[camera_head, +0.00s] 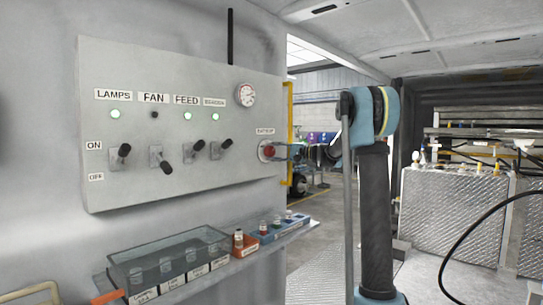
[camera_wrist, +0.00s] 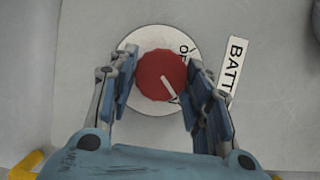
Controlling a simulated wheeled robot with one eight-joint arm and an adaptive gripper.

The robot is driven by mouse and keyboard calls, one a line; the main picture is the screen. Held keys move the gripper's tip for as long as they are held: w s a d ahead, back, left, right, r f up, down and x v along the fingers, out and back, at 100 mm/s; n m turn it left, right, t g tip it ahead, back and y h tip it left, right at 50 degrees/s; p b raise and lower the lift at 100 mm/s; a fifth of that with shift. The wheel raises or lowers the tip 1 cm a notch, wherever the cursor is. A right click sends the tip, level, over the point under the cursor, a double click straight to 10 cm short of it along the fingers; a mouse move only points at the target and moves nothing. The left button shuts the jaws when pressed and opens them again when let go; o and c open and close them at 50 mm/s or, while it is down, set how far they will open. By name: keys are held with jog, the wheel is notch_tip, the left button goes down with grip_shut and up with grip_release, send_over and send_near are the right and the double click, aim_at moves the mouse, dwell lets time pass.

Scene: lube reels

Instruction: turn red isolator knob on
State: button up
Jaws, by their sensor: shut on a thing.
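The red isolator knob (camera_head: 268,151) sits at the right end of the grey switch panel, under a small label. In the wrist view the round red knob (camera_wrist: 155,72) lies on a white disc (camera_wrist: 140,37) with partly hidden lettering. A white line on the knob points to the lower right of the picture. My gripper (camera_wrist: 160,78) has one finger on each side of the knob and is shut on it. In the camera_head view my gripper (camera_head: 287,151) reaches the knob from the right. The fingers hide parts of the disc.
The panel (camera_head: 225,82) carries several toggle switches, lit green lamps and a gauge (camera_head: 246,95). Below it, a shelf (camera_head: 285,240) holds a clear-lidded box (camera_head: 165,265) and small bins. A yellow bar (camera_head: 289,120) stands just right of the panel, near my gripper.

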jog(key=shift+f, duration=0.15)
jog(key=o, duration=1.1)
jog(key=shift+w, duration=0.15)
jog(key=shift+c, duration=0.2)
jog(key=v, duration=1.2)
